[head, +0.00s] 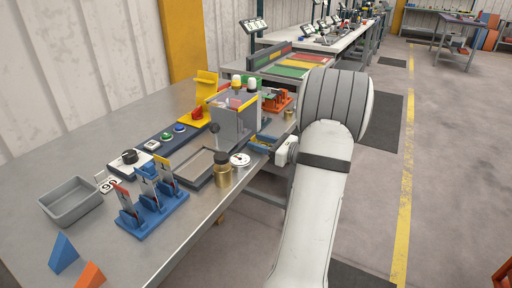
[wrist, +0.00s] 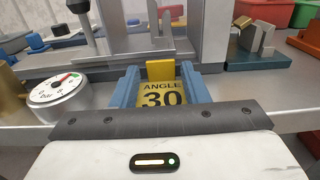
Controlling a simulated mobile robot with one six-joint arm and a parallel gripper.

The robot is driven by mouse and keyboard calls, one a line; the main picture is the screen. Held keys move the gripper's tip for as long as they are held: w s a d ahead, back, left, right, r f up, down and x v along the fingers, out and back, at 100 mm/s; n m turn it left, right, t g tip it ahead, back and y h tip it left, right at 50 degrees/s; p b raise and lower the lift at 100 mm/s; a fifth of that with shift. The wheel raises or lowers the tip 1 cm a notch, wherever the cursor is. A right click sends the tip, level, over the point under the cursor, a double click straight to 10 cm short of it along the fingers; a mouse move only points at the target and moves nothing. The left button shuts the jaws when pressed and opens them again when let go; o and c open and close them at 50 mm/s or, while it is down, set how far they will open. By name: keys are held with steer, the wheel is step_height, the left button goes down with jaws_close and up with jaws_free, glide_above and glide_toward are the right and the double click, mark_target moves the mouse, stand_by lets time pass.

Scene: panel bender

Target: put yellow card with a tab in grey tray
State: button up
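The yellow card (wrist: 162,98) reads "ANGLE 30" and has a raised tab at its far end. It lies between the sides of a blue holder (wrist: 128,88) at the machine's front edge; the holder also shows in the head view (head: 264,144). My gripper (head: 286,151) is close in front of the holder, at the table edge. The wrist view shows its dark bar just below the card, but I cannot make out the fingers or whether they touch the card. The grey tray (head: 84,211) stands at the left of the table and looks empty.
A blue rack (head: 153,213) with several upright tools, a brass cylinder (head: 222,172) and a white dial gauge (head: 240,160) lie between tray and gripper. Blue (head: 63,252) and orange wedges are at the near left.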

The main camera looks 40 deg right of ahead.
steer(key=c, duration=0.8)
step_height(320, 180, up, 18)
steer(key=p, duration=0.4)
